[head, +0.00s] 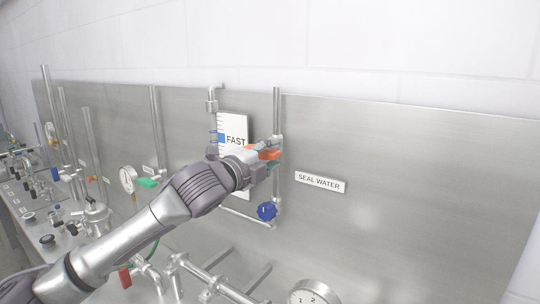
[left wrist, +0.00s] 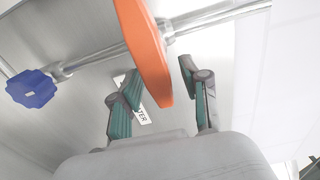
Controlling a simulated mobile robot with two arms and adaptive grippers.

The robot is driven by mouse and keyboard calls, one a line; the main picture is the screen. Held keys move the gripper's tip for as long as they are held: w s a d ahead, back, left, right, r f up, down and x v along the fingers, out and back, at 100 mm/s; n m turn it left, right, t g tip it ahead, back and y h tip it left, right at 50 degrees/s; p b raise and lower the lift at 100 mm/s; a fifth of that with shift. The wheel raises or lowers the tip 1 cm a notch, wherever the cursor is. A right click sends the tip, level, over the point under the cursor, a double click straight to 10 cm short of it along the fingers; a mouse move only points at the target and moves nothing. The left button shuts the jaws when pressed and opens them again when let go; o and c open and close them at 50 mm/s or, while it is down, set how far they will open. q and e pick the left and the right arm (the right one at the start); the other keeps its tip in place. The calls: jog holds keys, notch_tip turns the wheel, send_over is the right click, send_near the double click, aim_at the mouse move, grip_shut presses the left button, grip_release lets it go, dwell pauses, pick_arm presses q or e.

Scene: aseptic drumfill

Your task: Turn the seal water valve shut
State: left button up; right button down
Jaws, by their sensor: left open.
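The orange lever handle (head: 266,154) is on the vertical steel pipe to the upper left of the "SEAL WATER" label (head: 320,182). In the left wrist view the orange lever (left wrist: 146,50) lies at a slant across a pipe, with its lower end between my finger pads. My left gripper (head: 262,160) is open at the lever and partly hides it in the head view. Its two fingers (left wrist: 160,80) stand on either side of the lever's end. I see no clear grip, and cannot tell whether a pad touches it. My right gripper is not in view.
A blue knob (head: 267,211) sits lower on the same pipe and also shows in the left wrist view (left wrist: 32,89). A white "FAST" card (head: 236,128) is behind my gripper. A gauge (head: 314,293) and pipes stand in front. The panel (head: 430,190) to the right is bare.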

pick_arm(q)
jog(key=v, duration=1.2)
